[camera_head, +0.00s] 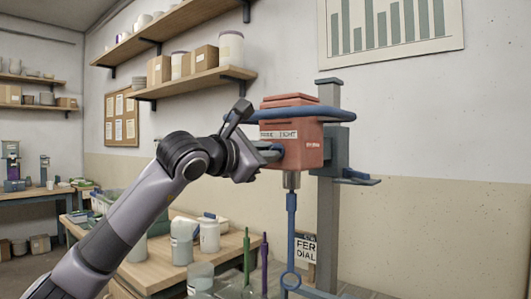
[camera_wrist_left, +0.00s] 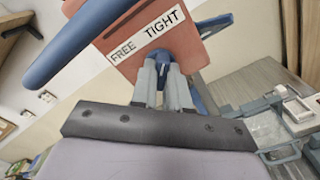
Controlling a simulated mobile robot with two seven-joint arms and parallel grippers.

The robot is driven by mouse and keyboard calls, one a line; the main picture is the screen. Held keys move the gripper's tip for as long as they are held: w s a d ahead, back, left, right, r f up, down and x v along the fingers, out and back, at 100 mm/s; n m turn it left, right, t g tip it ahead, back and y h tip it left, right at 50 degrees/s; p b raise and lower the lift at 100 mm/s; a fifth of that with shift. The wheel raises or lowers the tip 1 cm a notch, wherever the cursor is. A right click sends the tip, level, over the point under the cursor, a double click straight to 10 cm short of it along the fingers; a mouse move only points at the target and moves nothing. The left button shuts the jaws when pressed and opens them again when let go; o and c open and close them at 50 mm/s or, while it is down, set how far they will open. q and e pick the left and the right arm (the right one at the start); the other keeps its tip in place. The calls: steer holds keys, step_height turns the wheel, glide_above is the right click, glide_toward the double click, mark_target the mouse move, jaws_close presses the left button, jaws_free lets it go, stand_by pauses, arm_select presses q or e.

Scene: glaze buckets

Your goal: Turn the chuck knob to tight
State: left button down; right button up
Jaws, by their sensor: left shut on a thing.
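The red mixer head (camera_head: 311,157) is mounted on a grey post at the right of the head view. Its label reads FREE and TIGHT, and shows large in the left wrist view (camera_wrist_left: 146,34). The blue chuck knob (camera_wrist_left: 163,57) sits below the label, mostly hidden by my fingers. My left gripper (camera_head: 273,153) reaches the front face of the head and is shut on the knob; its two grey fingers also show in the left wrist view (camera_wrist_left: 164,82). Which word the knob points to is not clear. My right gripper is out of view.
A blue bar (camera_head: 257,115) runs around the head, close above my gripper. A blue shaft (camera_head: 291,230) hangs from the chuck. The grey post (camera_head: 328,210) stands behind. A wooden table (camera_head: 158,268) below holds white jars and containers.

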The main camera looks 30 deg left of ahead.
arm_select(q)
steer(key=shift+m, duration=0.3)
steer(key=c, duration=1.1)
jaws_free()
steer(key=shift+s, duration=0.1)
steer(key=s, duration=0.2)
steer(key=s+b, duration=0.1)
steer(key=s, duration=0.4)
steer(key=shift+a+b, duration=0.3)
